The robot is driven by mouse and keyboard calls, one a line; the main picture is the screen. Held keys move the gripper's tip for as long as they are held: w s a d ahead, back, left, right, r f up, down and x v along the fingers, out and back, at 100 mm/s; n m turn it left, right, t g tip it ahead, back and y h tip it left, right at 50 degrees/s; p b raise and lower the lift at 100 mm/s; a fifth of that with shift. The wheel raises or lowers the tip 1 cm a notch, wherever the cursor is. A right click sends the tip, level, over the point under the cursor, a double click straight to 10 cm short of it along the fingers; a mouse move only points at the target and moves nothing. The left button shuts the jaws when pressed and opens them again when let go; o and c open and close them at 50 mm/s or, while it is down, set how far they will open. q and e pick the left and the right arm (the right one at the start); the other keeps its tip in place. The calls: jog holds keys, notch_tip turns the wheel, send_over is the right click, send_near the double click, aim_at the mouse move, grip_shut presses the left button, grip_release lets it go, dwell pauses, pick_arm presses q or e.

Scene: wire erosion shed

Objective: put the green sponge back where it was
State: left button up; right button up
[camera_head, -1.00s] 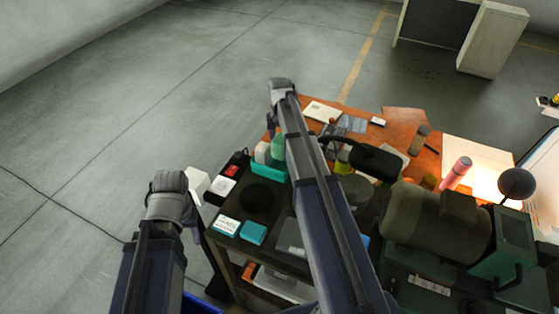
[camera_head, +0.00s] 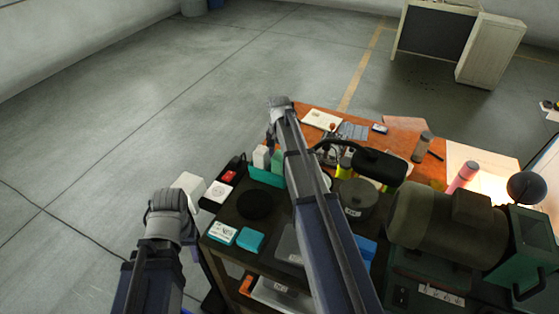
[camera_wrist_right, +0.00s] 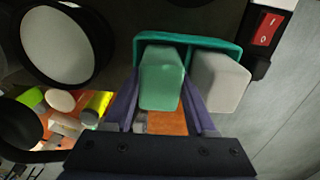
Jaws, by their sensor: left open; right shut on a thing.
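The green sponge (camera_wrist_right: 160,80) is between the two fingers of my right gripper (camera_wrist_right: 160,122) in the right wrist view, and the gripper is shut on it. The sponge's far end is at the teal holder (camera_wrist_right: 205,41), beside a pale grey block (camera_wrist_right: 218,82). I cannot tell whether it touches the holder's bottom. In the head view the teal holder (camera_head: 264,176) stands at the table's left edge, with the sponge (camera_head: 277,160) partly hidden by my right arm. My left gripper (camera_head: 170,222) hangs left of the table; its fingers are mostly hidden.
A red switch (camera_wrist_right: 267,28) is close to the holder. A black round disc (camera_head: 257,204), a teal box (camera_head: 250,242) and a white-topped box (camera_head: 222,233) lie nearer. A large motor-like machine (camera_head: 430,222) fills the right. Open floor is on the left.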

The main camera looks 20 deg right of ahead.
jog(key=shift+f, duration=0.15)
jog(key=o, duration=1)
jog(key=shift+o, duration=0.2)
notch_tip(320, 180, up, 12)
jog(key=r+p, duration=0.1)
jog(key=p, duration=1.1)
jog(key=s+a+n+h, duration=0.1)
jog(key=s+a+n, duration=1.2)
jog(key=s+a, duration=1)
jog(key=a, duration=0.3)
jog(key=shift+s+f, duration=0.25)
jog(key=shift+s, duration=0.15)
